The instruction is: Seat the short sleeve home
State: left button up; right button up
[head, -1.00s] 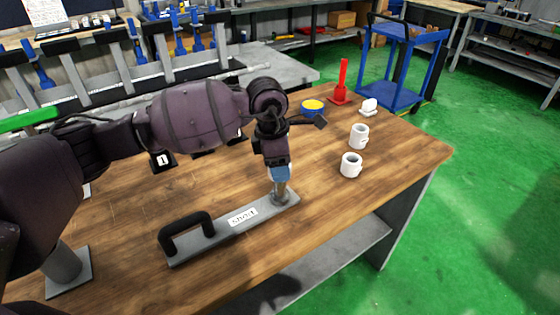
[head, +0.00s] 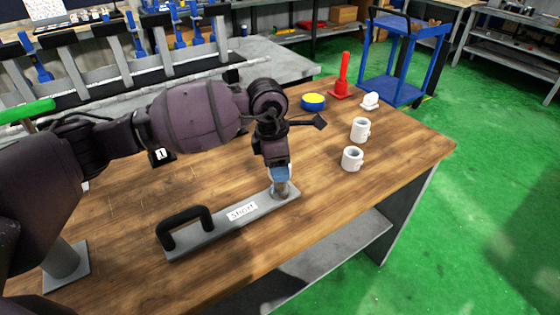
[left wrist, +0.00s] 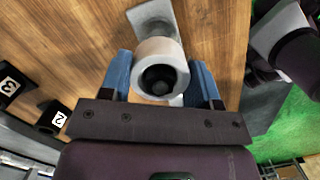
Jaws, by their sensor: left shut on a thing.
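My left gripper (head: 280,178) points down over the far end of a grey plate (head: 215,229) that has a black handle and a label reading "SHORT". Its blue fingers are shut on a light grey sleeve (head: 281,190). In the left wrist view, the sleeve (left wrist: 138,76) shows as a ring between the two blue fingertips (left wrist: 160,82), with a dark round core inside it. The sleeve's lower end is at or just above the plate; I cannot tell whether it touches. My right gripper is not in view.
Two white mugs (head: 352,159) (head: 360,130), a yellow-and-blue round tin (head: 313,102) and a red post (head: 343,80) stand on the wooden table (head: 400,175). A grey stand (head: 62,262) is at the near left.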

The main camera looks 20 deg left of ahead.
pick_arm(q)
jog(key=shift+f+b, duration=0.6)
jog(key=shift+f, duration=1)
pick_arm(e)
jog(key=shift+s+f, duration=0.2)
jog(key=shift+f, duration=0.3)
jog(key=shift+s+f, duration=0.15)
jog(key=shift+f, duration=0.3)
pick_arm(q)
jog(key=shift+r, duration=0.1)
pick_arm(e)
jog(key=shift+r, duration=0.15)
pick_arm(q)
jog(key=shift+r+p, duration=1.85)
jog(key=shift+r, duration=2.2)
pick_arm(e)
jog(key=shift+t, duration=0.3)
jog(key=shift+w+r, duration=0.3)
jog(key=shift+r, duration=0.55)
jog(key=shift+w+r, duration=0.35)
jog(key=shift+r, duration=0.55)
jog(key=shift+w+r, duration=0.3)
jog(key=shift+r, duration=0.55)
